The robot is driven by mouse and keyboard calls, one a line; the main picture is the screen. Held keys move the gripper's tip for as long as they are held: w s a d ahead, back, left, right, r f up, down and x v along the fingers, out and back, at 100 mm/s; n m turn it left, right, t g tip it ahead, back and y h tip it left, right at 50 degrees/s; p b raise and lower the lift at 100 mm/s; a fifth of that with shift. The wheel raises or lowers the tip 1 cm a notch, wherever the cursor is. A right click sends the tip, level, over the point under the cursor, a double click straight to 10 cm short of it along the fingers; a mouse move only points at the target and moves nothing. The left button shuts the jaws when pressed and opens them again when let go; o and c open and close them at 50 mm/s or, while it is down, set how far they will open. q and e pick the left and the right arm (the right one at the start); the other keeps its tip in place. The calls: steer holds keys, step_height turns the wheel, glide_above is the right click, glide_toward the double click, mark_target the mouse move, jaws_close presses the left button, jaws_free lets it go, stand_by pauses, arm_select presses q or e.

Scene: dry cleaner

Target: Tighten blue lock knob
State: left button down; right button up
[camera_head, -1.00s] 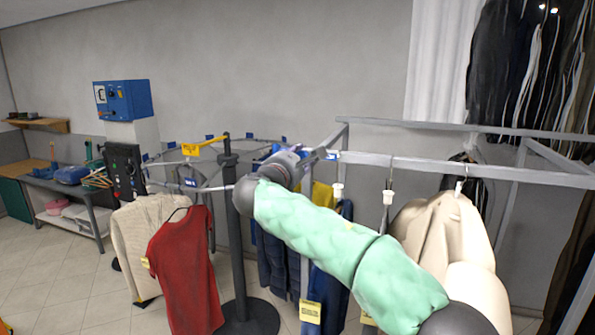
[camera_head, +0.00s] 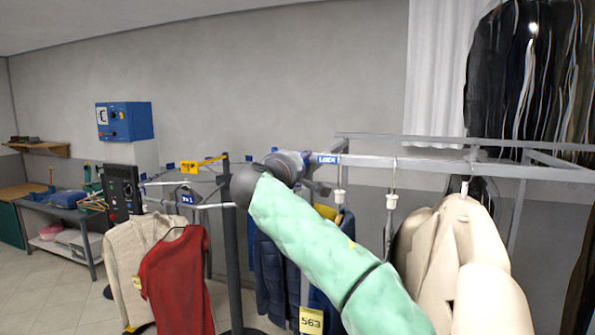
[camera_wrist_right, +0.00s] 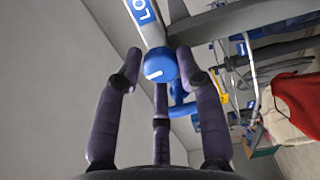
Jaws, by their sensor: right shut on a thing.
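The blue lock knob (camera_wrist_right: 160,65), with a white mark on its face, sits at the end of a grey rail in the right wrist view. A blue label with white letters (camera_wrist_right: 142,12) is on the rail beside it. My right gripper (camera_wrist_right: 160,78) has its dark fingers around the knob and is shut on it. In the head view my right gripper (camera_head: 305,166) is at the rail end, just left of the blue LOCK label (camera_head: 328,159). The knob is hidden there behind my wrist. My left gripper is in neither view.
The grey rail (camera_head: 430,165) runs right, with beige garments (camera_head: 445,245) hanging below. A red shirt (camera_head: 178,280) hangs on the left near a dark post (camera_head: 232,262). A blue control box (camera_head: 125,121) is on the back wall. Tagged dark garments hang below my arm.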

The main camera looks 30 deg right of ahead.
steer(key=shift+s+d+r+m+b, duration=0.15)
steer(key=shift+m+b, duration=0.4)
steer(key=shift+m, duration=0.55)
steer(key=o, duration=0.9)
steer(key=shift+o, duration=1.1)
steer(key=shift+d, duration=0.15)
steer(key=v, duration=1.2)
